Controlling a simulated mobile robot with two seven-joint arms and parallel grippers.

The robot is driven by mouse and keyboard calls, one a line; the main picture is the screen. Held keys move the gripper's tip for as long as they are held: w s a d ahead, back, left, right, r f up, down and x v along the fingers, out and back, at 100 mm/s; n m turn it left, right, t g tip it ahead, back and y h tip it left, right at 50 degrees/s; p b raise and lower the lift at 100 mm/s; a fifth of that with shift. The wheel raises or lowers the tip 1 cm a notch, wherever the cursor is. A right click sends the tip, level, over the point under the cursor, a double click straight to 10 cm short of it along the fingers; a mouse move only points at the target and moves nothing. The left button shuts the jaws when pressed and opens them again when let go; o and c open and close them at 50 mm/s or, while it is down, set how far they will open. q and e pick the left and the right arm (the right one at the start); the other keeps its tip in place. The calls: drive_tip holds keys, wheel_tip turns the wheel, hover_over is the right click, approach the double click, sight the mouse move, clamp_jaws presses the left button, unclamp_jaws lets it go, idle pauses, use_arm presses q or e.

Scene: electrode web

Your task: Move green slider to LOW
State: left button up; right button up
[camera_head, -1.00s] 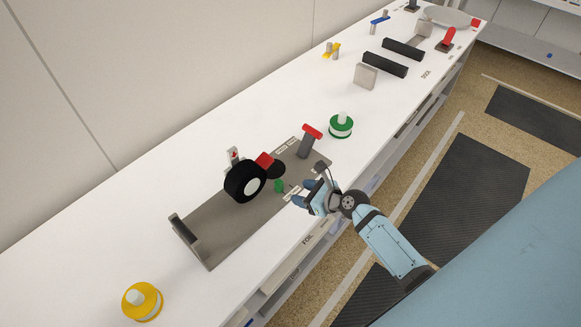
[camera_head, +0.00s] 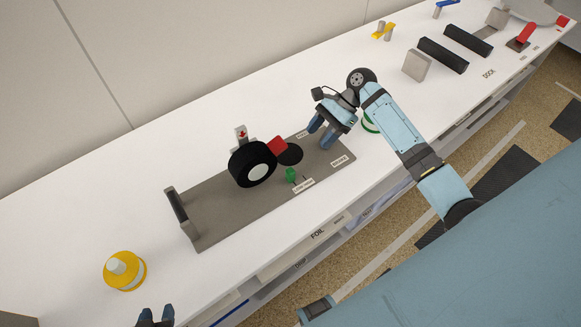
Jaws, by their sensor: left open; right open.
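The green slider (camera_head: 291,175) is a small green knob on the grey base plate (camera_head: 225,215), beside a small white label (camera_head: 303,186) too small to read surely. My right gripper (camera_head: 322,130) is open and empty above the right part of the plate, up and right of the slider and apart from it. Its arm comes in from the right. My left gripper (camera_head: 155,312) is open, with only its two dark fingertips showing at the bottom edge, far from the slider. The red-topped post is hidden, apparently behind my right gripper.
A black roll (camera_head: 253,163) with a white hub, a red block (camera_head: 278,146) and a black disc (camera_head: 290,154) stand near the slider. A yellow spool (camera_head: 125,270) stands left. A green spool (camera_head: 369,123) is mostly behind my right arm. Black bars (camera_head: 443,55) lie further right.

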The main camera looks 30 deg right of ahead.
sight(293, 169)
use_arm(q)
drive_tip(key=shift+a+f, duration=0.1)
use_arm(e)
drive_tip(key=x, duration=1.3)
drive_tip(key=shift+s+a+f, duration=0.1)
drive_tip(key=shift+a+f, duration=0.1)
drive_tip(key=shift+a, duration=0.1)
clamp_jaws()
use_arm(q)
wheel_tip(293, 169, up, 3)
drive_tip(key=p, duration=0.2)
drive_tip(key=shift+f+p, duration=0.1)
drive_tip(key=shift+p, duration=0.25)
use_arm(e)
drive_tip(key=shift+d+r, duration=0.25)
drive_tip(key=shift+r, duration=0.05)
use_arm(q)
drive_tip(key=shift+r, duration=0.3)
use_arm(e)
drive_tip(key=shift+f, duration=0.1)
use_arm(q)
drive_tip(key=shift+w, duration=0.1)
use_arm(e)
drive_tip(key=shift+d+f, duration=0.1)
drive_tip(key=shift+f, duration=0.1)
use_arm(q)
drive_tip(key=shift+f, duration=0.3)
use_arm(e)
unclamp_jaws()
